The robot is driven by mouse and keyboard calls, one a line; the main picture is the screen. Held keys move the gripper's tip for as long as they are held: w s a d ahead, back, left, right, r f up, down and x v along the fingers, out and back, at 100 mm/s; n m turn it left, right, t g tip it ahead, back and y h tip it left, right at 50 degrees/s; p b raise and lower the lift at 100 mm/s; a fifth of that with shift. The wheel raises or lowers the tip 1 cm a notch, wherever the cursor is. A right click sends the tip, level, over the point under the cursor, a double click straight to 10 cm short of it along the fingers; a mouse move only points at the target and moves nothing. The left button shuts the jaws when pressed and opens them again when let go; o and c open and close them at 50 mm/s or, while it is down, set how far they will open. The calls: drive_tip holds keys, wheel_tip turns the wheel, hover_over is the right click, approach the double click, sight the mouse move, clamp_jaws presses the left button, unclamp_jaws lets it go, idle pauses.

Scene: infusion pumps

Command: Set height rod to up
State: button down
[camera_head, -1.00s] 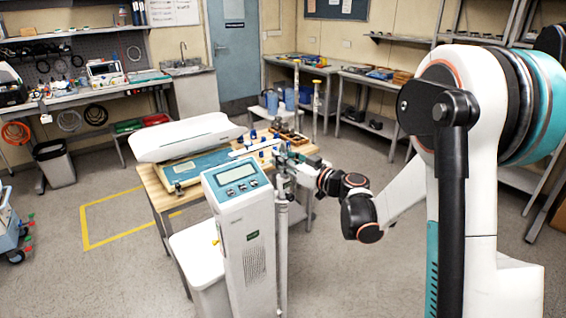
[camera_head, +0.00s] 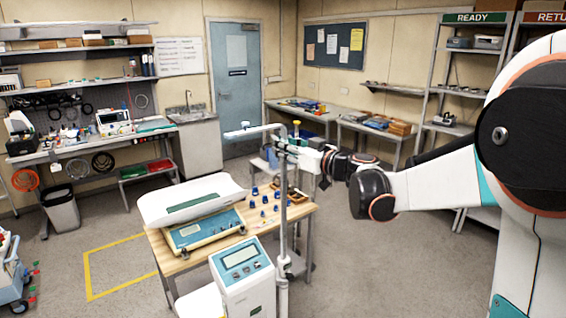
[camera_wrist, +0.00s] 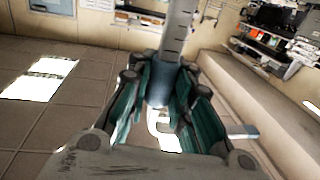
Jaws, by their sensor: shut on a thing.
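The height rod (camera_head: 283,215) rises upright behind the scale's display head (camera_head: 241,259) in the head view. Its slim headpiece (camera_head: 250,131) sticks out level to the left at the top, well above the display. My gripper (camera_head: 291,147) is at the rod's upper part, just below the headpiece, reaching in from the right. In the wrist view the teal-padded fingers (camera_wrist: 160,95) are closed around the rod, whose marked grey upper length (camera_wrist: 178,35) runs up between them. The exact contact is partly hidden by the fingers.
A wooden table (camera_head: 310,211) behind the scale holds a baby scale (camera_head: 195,208) and several blue-topped small items. A workbench (camera_head: 90,145) and bin (camera_head: 61,208) stand at the left. Floor is open at the right.

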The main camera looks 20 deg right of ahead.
wheel_tip(320, 180, up, 25)
drive_tip(key=p, duration=1.1)
drive_tip(key=shift+f, duration=0.2)
drive_tip(key=c, duration=1.9)
unclamp_jaws()
drive_tip(key=o, duration=0.5)
drive_tip(key=shift+s+d, duration=0.1)
